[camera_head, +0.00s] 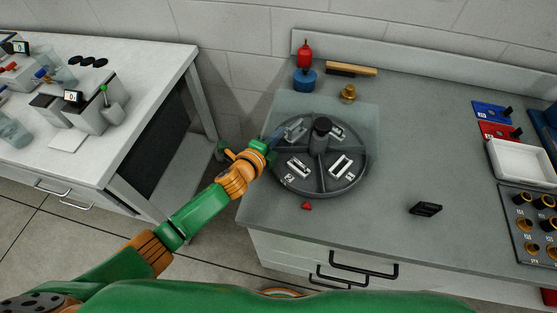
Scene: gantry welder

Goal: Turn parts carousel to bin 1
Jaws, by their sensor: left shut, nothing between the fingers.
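The parts carousel (359,178) is a dark grey round tray on the grey bench, with a black knob (322,128) at its centre. Raised ribs split it into compartments holding pale metal parts; small number labels show at the front, too small to read surely. A small red marker (307,206) lies on the bench just in front of its rim. My left gripper (277,135) is at the carousel's upper-left rim, shut and empty. Its fingertips are small and partly blurred, so I cannot tell whether they touch the tray. My right gripper is out of view.
A red bottle (305,57), a blue round container (304,82), a brush (352,69) and a brass piece (348,93) stand behind the carousel. A black block (426,209) and a white tray (520,163) are to the right. Bench between is clear.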

